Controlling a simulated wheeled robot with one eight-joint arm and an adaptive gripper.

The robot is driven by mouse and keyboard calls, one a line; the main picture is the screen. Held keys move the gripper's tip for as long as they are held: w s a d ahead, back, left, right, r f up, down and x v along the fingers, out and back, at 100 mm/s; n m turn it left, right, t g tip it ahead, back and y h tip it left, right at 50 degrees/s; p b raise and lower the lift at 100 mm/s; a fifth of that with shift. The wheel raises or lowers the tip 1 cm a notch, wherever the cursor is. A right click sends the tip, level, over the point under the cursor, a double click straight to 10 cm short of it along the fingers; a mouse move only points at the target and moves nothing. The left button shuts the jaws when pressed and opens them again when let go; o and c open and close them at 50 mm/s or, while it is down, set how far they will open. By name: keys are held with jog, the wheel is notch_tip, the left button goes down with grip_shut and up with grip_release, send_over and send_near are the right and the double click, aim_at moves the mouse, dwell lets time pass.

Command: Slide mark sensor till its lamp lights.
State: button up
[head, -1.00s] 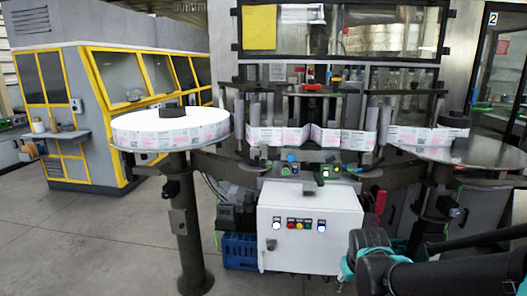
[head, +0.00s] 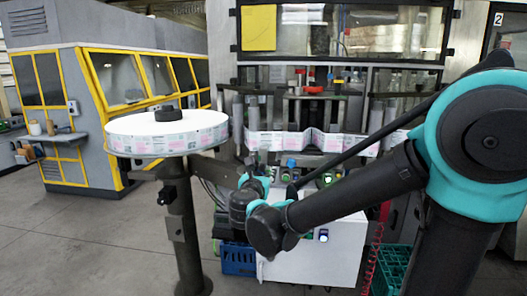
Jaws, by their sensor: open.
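My arm reaches in from the right, with its wrist low in front of the white control box. My gripper (head: 257,169) is small at the far end of the wrist, near the front of the labeller below the label web (head: 310,140). Its fingers are hard to make out, and it appears to hold nothing. Small parts with blue and green spots (head: 291,164) sit under the web, just right of my gripper. I cannot tell which of them is the mark sensor, or whether its lamp is lit. My forearm hides part of this area.
A large white label reel (head: 167,124) lies on a round stand at the left. The white control box (head: 335,250) has lit buttons, partly behind my arm. A blue crate (head: 238,258) and a green crate (head: 390,270) stand low. The floor at the left front is clear.

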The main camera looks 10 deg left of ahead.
aim_at(263, 152)
jog(key=shift+n+y, duration=0.3)
jog(key=shift+n, duration=0.3)
jog(key=w, duration=0.5)
jog(key=w+a, duration=0.1)
jog(key=w, duration=0.5)
jog(key=w+r, duration=0.1)
jog(key=w, duration=0.5)
jog(key=shift+w+a, duration=0.1)
jog(key=shift+a, duration=0.1)
